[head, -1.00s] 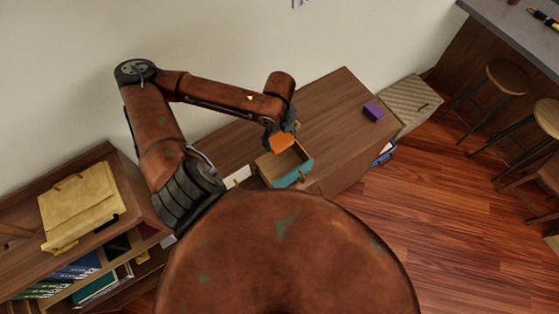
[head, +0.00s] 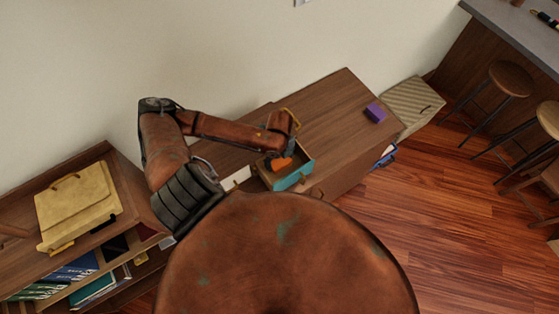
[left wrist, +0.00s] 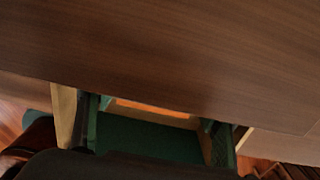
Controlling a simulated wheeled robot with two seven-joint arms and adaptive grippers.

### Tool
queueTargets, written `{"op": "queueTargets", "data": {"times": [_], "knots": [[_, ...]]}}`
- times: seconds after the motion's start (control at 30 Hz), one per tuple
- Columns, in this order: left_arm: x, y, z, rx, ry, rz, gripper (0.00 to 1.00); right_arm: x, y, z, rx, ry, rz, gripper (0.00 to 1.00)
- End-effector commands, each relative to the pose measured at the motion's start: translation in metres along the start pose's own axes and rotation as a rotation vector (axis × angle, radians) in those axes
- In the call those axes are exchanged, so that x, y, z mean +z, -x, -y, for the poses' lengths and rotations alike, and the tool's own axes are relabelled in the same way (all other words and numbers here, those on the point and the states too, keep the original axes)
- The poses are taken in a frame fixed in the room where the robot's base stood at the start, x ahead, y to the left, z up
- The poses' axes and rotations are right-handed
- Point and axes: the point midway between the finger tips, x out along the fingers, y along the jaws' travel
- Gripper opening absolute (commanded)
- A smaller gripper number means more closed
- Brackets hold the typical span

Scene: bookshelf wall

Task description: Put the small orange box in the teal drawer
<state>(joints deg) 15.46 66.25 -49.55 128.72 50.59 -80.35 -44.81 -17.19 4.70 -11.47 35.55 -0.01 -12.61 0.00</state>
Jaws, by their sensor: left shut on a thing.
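The small orange box (head: 277,164) is between the fingers of my left gripper (head: 284,157), which is shut on it. Box and fingertips are low, at or inside the open teal drawer (head: 294,180); I cannot tell whether the box touches the drawer floor. The drawer is pulled out from the wooden cabinet, its teal front facing me. In the left wrist view, a strip of the orange box (left wrist: 150,107) shows between the dark green fingers, partly hidden under the cabinet top's edge. My right gripper is not in view.
The wooden cabinet top (head: 325,115) lies just beyond the drawer. A purple box (head: 375,113) stands on its right part. A low shelf with a yellow folder-like case (head: 77,205) is at left.

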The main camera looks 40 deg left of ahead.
Motion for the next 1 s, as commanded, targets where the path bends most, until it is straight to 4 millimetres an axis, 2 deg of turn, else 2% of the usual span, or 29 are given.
{"op": "queueTargets", "data": {"times": [0.07,0.4,0.43,0.67,1.0], "knots": [[-0.0003,-0.0064,0.0003,0.0,0.0,-0.001,0.48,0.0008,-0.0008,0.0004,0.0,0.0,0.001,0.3],[0.0,-0.0087,0.0004,-0.001,-0.001,0.0,0.48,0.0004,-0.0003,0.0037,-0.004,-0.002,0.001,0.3],[0.0001,-0.0086,0.0005,-0.001,-0.001,0.0,0.62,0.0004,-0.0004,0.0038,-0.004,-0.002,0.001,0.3],[0.0001,-0.0085,0.0004,-0.001,-0.001,0.0,0.78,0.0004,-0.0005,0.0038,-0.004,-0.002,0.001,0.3],[0.0003,-0.0053,0.0006,-0.002,-0.001,0.001,0.78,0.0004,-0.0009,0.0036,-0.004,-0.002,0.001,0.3]]}}
